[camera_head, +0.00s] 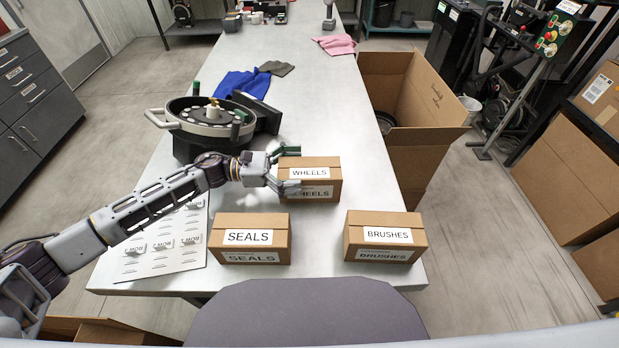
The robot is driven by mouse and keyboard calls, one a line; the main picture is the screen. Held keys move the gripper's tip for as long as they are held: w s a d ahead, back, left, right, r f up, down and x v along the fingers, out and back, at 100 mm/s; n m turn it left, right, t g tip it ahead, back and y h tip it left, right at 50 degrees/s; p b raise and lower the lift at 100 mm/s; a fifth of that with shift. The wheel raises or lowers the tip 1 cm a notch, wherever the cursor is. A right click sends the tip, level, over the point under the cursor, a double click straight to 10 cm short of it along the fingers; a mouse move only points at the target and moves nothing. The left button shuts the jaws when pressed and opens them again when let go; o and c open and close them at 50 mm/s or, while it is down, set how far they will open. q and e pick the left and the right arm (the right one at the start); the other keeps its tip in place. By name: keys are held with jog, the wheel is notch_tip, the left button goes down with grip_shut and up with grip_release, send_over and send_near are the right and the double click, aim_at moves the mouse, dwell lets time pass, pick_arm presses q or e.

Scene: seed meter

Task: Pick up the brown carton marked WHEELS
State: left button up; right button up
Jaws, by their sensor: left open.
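The brown carton marked WHEELS (322,164) stands on the grey table, behind the other two marked cartons. My left gripper (285,168) is at its left side, with one finger in front of the carton's left part and the other near its back left corner. The gripper is open. The near finger partly covers the left of the front label. I cannot tell whether the fingers touch the carton. My right gripper is not in view.
A SEALS carton (221,244) and a BRUSHES carton (352,238) stand nearer on the table (312,250). A round seed meter (190,128) and a blue cloth (232,82) lie behind left. A labelled sheet (140,268) lies left. An open cardboard box (425,150) stands right of the table.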

pick_arm(q)
jog(key=shift+c, duration=0.2)
dwell(0.3)
jog(key=c, duration=1.4)
jog(key=shift+r, duration=0.15)
jog(key=shift+r+b, duration=0.4)
jog(key=shift+r, duration=4.5)
